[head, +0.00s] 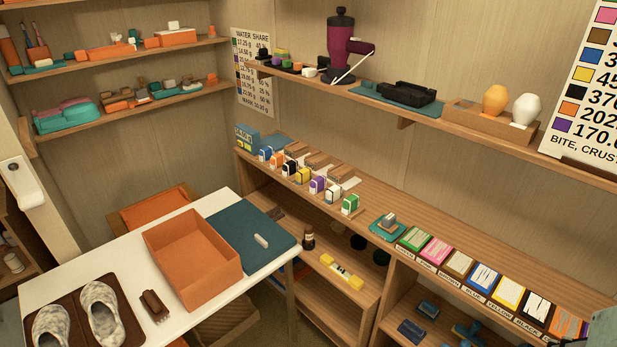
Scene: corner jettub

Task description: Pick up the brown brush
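The brown brush (154,306) lies on the white table (205,316) at the lower left of the head view. It is a small dark brown block with a lighter-looking edge along its lower side. It sits between a brown mat with grey mottled slippers on its left and an open orange box on its right, apart from both. Nothing covers it. My gripper is not in view.
The open orange box (196,297) stands close to the brush. The slippers (100,316) lie on their brown mat. A blue mat (235,225) with a small pale piece covers the table's far right. Wooden shelves (470,247) run along the right wall.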

